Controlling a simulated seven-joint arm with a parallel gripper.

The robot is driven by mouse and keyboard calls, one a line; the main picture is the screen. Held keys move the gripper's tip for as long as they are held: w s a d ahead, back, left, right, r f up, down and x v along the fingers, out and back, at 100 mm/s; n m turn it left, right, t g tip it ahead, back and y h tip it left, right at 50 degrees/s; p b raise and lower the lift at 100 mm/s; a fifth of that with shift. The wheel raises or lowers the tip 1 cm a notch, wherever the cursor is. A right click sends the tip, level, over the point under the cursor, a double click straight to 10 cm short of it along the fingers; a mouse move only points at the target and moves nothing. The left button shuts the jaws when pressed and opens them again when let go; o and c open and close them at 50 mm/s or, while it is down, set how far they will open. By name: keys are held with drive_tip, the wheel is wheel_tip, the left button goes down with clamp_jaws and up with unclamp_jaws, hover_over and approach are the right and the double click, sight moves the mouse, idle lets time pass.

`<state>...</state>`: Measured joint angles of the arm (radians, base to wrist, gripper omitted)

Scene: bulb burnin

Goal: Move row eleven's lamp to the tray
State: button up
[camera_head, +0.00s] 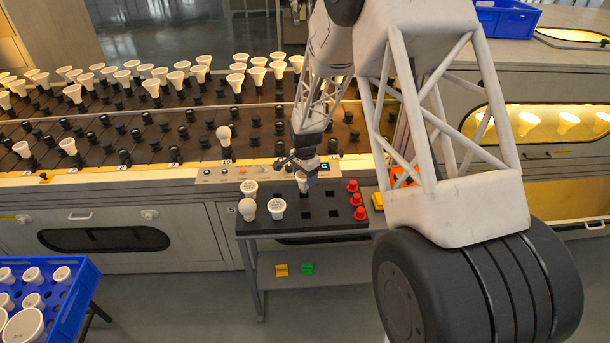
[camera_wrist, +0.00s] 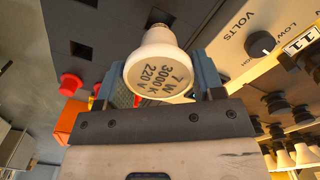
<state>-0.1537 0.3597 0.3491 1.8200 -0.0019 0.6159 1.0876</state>
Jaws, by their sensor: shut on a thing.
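My gripper (camera_head: 301,171) is shut on a white lamp (camera_head: 302,186) over the back row of the black tray (camera_head: 325,212). In the wrist view the lamp (camera_wrist: 158,75) sits between the blue finger pads, its printed face reading 7 W, 3000 K, 220 V towards the camera. Its narrow end points at the tray (camera_wrist: 110,25), near a square hole; I cannot tell whether it is seated in one. The tray's left part holds two white lamps (camera_head: 250,189) (camera_head: 277,208) and a rounded bulb (camera_head: 247,209). A row label 11 (camera_wrist: 301,40) shows on the panel.
Red knobs (camera_head: 356,199) stand along the tray's right side, with a yellow block (camera_head: 377,201) beyond. The rack (camera_head: 110,150) behind carries many lamps and dark sockets. A control panel (camera_head: 230,173) runs along its front. A blue crate (camera_head: 70,305) of lamps is front left.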

drive_tip(key=shift+f, duration=1.9)
drive_tip(key=o, duration=1)
drive_tip(key=shift+r, duration=0.1)
drive_tip(key=shift+r, duration=3.8)
